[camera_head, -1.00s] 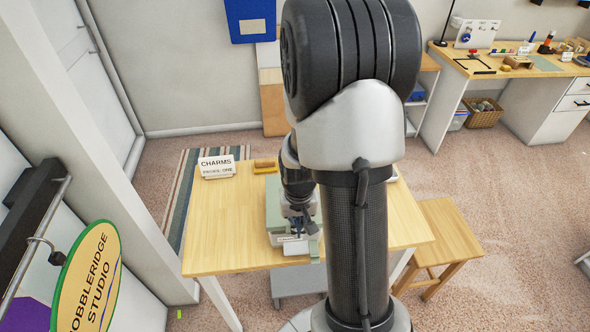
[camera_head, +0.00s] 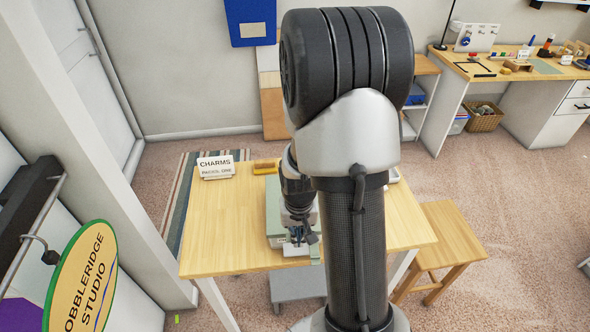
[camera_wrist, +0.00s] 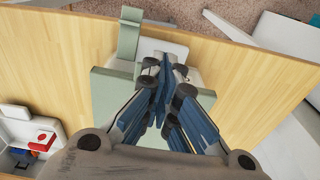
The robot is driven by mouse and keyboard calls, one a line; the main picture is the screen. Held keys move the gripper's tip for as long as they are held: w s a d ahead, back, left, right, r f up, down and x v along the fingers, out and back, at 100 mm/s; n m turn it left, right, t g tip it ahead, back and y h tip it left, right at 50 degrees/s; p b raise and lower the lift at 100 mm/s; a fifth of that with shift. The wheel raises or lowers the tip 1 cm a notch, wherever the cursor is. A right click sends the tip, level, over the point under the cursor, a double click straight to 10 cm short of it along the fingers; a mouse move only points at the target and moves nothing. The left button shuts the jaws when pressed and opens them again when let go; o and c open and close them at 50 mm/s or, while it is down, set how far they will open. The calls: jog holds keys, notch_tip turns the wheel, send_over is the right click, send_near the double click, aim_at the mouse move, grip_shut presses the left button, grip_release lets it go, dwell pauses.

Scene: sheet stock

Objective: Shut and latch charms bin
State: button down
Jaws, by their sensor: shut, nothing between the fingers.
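My gripper (camera_head: 298,240) is over the bin's near end. In the wrist view my gripper (camera_wrist: 172,75) is shut and empty, its tips over the pale part. Whether they touch it, and whether the latch is fastened, I cannot tell.
A CHARMS sign (camera_head: 216,166) and a yellow-brown block (camera_head: 264,167) stand at the table's (camera_head: 215,235) back left. A white box with red and blue contents (camera_wrist: 35,135) is in the wrist view. A stool (camera_head: 440,235) stands right. The table's left is clear.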

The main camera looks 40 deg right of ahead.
jog(key=r+p, duration=0.3)
jog(key=r, duration=0.1)
jog(key=shift+w+r, duration=0.15)
jog(key=shift+w, duration=0.05)
jog(key=s+a+r+p, duration=0.1)
jog(key=s+a+r, duration=0.3)
jog(key=s+r, duration=0.2)
jog(key=shift+r, duration=0.4)
jog(key=shift+d, duration=0.1)
jog(key=s+a+r+n+t+b, duration=0.2)
jog(key=s+a+r+n+b, duration=0.1)
jog(key=a, duration=0.4)
jog(key=s+a+r+n+t+b, duration=0.2)
jog(key=s+a+r+n+b, duration=0.1)
jog(key=a+r, duration=0.4)
jog(key=shift+s+r+n+b, duration=0.2)
jog(key=shift+r+n+b, duration=0.35)
jog(key=shift+b, duration=0.3)
jog(key=c, duration=2.3)
grip_release()
jog(key=shift+d, duration=0.1)
